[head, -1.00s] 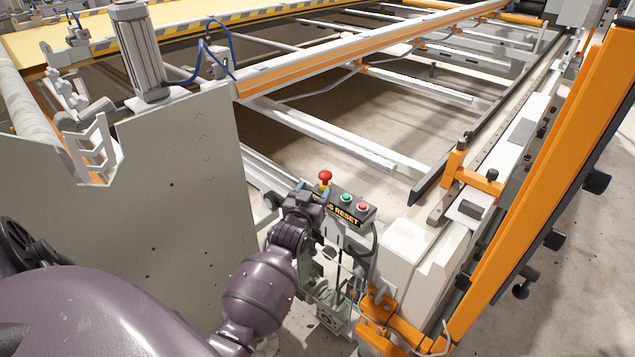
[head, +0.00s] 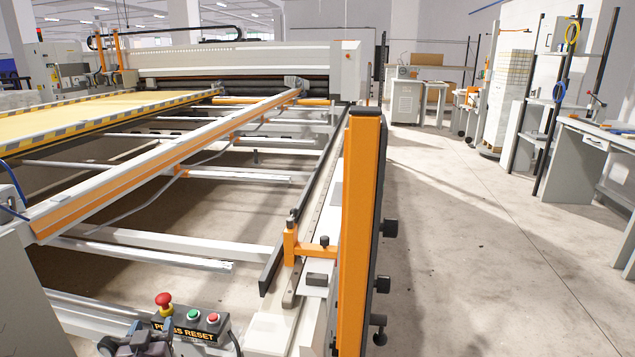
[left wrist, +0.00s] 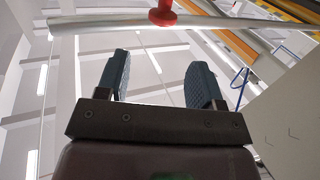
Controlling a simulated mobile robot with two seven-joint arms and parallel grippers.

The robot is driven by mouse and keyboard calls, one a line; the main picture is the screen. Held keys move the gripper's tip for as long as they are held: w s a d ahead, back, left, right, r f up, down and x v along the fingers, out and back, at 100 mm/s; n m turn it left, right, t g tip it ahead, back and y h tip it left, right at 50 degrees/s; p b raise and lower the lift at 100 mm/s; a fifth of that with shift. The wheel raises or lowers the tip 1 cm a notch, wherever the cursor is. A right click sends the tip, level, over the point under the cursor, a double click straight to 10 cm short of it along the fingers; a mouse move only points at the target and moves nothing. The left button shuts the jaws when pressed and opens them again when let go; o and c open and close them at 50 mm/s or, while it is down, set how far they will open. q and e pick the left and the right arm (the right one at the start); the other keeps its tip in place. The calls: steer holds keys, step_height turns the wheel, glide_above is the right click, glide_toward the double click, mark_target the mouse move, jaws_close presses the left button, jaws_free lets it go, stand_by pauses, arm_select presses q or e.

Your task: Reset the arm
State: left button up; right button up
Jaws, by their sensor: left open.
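A control box (head: 192,328) stands at the bottom left of the head view, with lettering that reads in part "RESET". It carries a red mushroom button (head: 164,301) on a yellow base, a green button (head: 194,315) and a red button (head: 212,318). My left gripper (head: 140,338) is at the box's left end, close to the mushroom button, cut by the frame's bottom edge. In the left wrist view its two dark fingers (left wrist: 157,80) are apart with nothing between them. A red knob (left wrist: 163,14) shows beyond them at the top. My right gripper is not in view.
The gantry's orange upright (head: 361,230) and white rail stand right of the box. An orange-striped beam (head: 150,180) crosses above the frame. A grey panel is at the far left. Open floor (head: 480,240) lies right, before workbenches (head: 575,150).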

arm_select(q)
steer(key=s+d+f+m+g+h, duration=0.1)
steer(key=s+d+f+g, duration=0.1)
steer(key=s, duration=0.8)
steer(key=s+d+f+m+g+h+p, duration=0.1)
steer(key=s+d+f, duration=0.4)
steer(key=s, duration=0.5)
steer(key=s+d+f+m+g+h, duration=0.2)
steer(key=s+d, duration=0.4)
steer(key=s, duration=0.3)
steer(key=shift+s+f+m+g+h+p, duration=0.3)
steer(key=shift+s+f+g+h+p, duration=0.1)
steer(key=shift+f+h, duration=0.35)
